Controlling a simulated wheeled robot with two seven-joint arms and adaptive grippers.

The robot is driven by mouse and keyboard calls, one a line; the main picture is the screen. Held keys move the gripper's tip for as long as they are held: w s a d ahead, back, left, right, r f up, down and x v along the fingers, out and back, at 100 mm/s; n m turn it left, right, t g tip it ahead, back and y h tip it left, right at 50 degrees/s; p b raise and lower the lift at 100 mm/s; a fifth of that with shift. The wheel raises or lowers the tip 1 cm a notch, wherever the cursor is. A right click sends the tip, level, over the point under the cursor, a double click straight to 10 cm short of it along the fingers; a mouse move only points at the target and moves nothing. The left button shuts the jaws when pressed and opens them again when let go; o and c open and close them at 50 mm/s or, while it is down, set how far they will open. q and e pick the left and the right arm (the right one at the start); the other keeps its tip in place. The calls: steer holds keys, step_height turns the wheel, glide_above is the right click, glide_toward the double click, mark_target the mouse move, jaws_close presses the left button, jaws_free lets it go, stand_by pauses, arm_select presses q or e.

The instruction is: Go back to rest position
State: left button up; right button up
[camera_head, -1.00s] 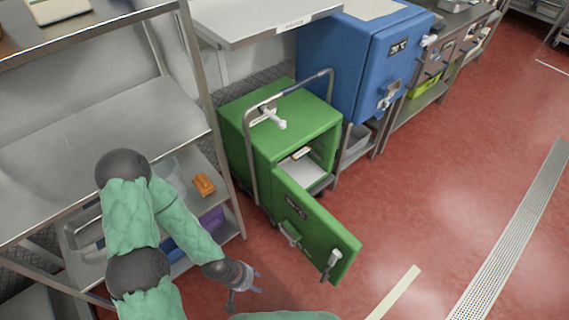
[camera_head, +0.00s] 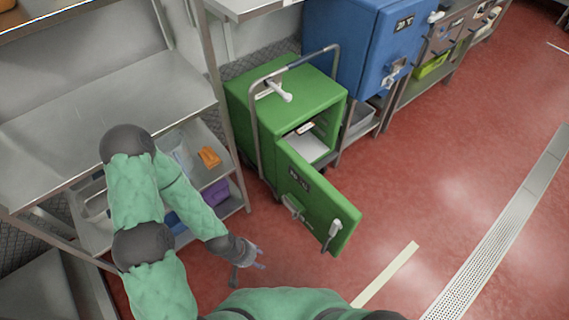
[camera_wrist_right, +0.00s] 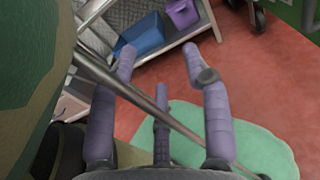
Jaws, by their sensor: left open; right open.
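My left gripper (camera_head: 248,267) is open and empty over the red floor, in front of the steel shelf unit and left of the open green door (camera_head: 312,195). My left arm comes in from the left in green sleeves. My right gripper (camera_wrist_right: 158,52) shows in the right wrist view with its purple fingers spread and nothing between them. In the head view my right gripper is not seen; a green sleeve shows at the bottom edge.
The green cabinet (camera_head: 285,105) stands with its door swung out. A blue cabinet (camera_head: 345,50) is behind it. The steel shelf (camera_head: 110,115) is at left, with an orange item (camera_head: 209,157) and purple bin (camera_head: 216,192) below. Red floor (camera_head: 440,190) at right is clear.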

steer(key=w+d+r+n+g+h+p, duration=0.1)
steer(key=d+r+n+g+h, duration=0.15)
steer(key=n+g, duration=0.7)
steer(key=d+r+n+g+h+p, duration=0.1)
steer(key=d+r+n+g+h, duration=0.15)
steer(key=n+g, duration=0.65)
arm_select(q)
step_height(320, 180, up, 3)
steer(key=shift+f+p, duration=0.1)
steer(key=shift+p, duration=0.3)
arm_select(e)
steer(key=w+a+r+n+t+h, duration=0.1)
steer(key=w+a+r+n+t, duration=0.1)
steer(key=w+r, duration=0.3)
steer(key=w+a+r+n+t+h, duration=0.1)
steer(key=w+r+n+t, duration=0.2)
steer(key=w+r+n, duration=0.2)
steer(key=shift+w+a, duration=0.35)
steer(key=shift+w, duration=0.45)
steer(key=shift+t, duration=0.25)
arm_select(q)
steer(key=shift+c, duration=0.7)
arm_select(e)
steer(key=shift+c, duration=1)
arm_select(q)
steer(key=shift+s, duration=0.1)
arm_select(e)
steer(key=shift+s+d, duration=0.1)
